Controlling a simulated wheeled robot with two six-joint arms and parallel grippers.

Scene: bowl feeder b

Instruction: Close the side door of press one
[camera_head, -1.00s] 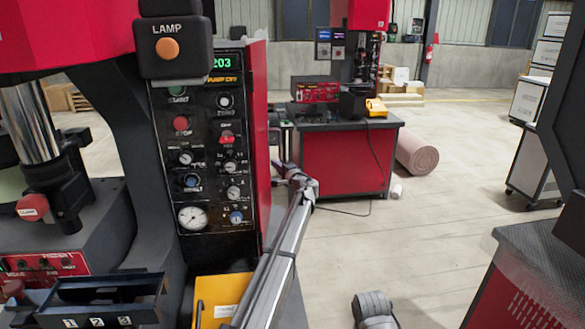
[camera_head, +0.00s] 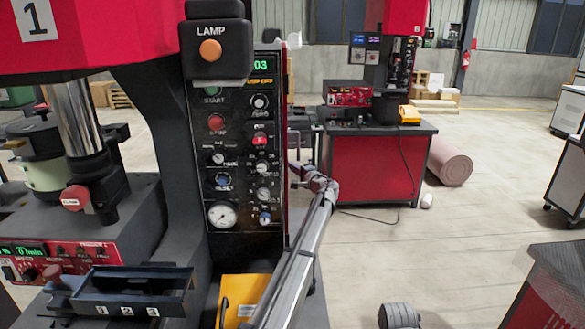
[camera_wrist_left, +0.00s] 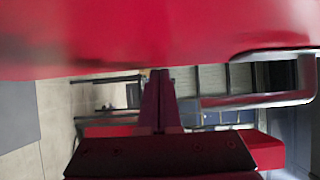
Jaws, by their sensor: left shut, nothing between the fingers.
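Press one (camera_head: 95,35), marked 1, stands at the left with its black control panel (camera_head: 238,165). Its red side door (camera_head: 284,110) shows nearly edge-on, as a narrow strip along the right of that panel. In the left wrist view, a large red surface (camera_wrist_left: 130,35), seemingly the door, fills the top, and a grey bar handle (camera_wrist_left: 265,100) shows at the right. My left gripper (camera_head: 298,168) is beside the strip. In the wrist view its fingers (camera_wrist_left: 157,90) are together and empty, just below the red surface; contact cannot be told. My right gripper is not in view.
A yellow box (camera_head: 240,298) and a black tray numbered 1 2 3 (camera_head: 130,295) are at the press's front. A second red machine stand (camera_head: 370,165) stands behind, with a pinkish roll (camera_head: 450,162) beside it. The floor (camera_head: 390,240) between is mostly clear.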

